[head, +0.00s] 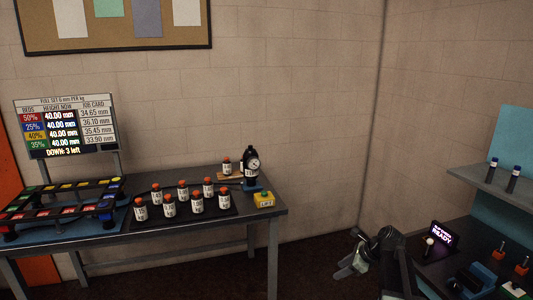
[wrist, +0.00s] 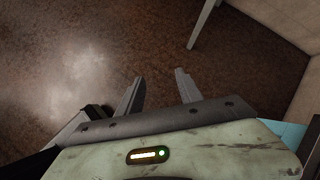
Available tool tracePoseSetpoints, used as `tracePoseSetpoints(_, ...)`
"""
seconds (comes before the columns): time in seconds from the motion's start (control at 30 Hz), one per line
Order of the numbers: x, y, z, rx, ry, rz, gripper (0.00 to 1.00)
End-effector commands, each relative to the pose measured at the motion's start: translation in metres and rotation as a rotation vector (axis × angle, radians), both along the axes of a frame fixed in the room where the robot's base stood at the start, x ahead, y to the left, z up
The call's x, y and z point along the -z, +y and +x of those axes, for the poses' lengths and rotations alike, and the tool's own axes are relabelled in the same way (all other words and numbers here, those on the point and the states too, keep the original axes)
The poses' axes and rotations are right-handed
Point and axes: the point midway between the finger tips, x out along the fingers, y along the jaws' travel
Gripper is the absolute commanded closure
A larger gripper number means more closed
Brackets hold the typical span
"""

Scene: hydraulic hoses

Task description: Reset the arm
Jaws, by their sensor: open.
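My gripper (head: 345,268) shows at the lower right of the head view, raised in front of the dark floor between the two benches. In the wrist view its two fingers (wrist: 160,90) stand apart with only the brown floor (wrist: 75,70) behind them. It is open and empty. My arm (head: 390,255) is folded beside the right-hand bench; its lower part runs out of the picture.
A grey bench (head: 265,212) at left holds several orange-capped bottles (head: 182,188), a dial gauge (head: 252,163), a yellow button box (head: 263,199) and a sign board (head: 68,125). At right, a dark bench carries a lit display (head: 442,236) below a shelf (head: 500,188).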

Motion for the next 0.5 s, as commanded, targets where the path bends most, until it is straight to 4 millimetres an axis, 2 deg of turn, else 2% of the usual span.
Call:
tracePoseSetpoints(0.03, 0.005, 0.047, -0.013, -0.128, -0.006, -0.057, 0.57)
tracePoseSetpoints(0.1, 0.013, 0.097, -0.031, -0.325, -0.025, -0.151, 0.57)
tracePoseSetpoints(0.17, 0.02, 0.134, -0.051, -0.513, -0.046, -0.238, 0.57)
tracePoseSetpoints(0.2, 0.025, 0.156, -0.067, -0.652, -0.063, -0.301, 0.57)
tracePoseSetpoints(0.23, 0.028, 0.17, -0.08, -0.766, -0.076, -0.351, 0.57)
tracePoseSetpoints(0.3, 0.034, 0.187, -0.107, -1.015, -0.109, -0.455, 0.57)
tracePoseSetpoints(0.37, 0.038, 0.188, -0.126, -1.206, -0.129, -0.531, 0.57)
tracePoseSetpoints(0.5, 0.042, 0.161, -0.158, -1.587, -0.153, -0.653, 0.57)
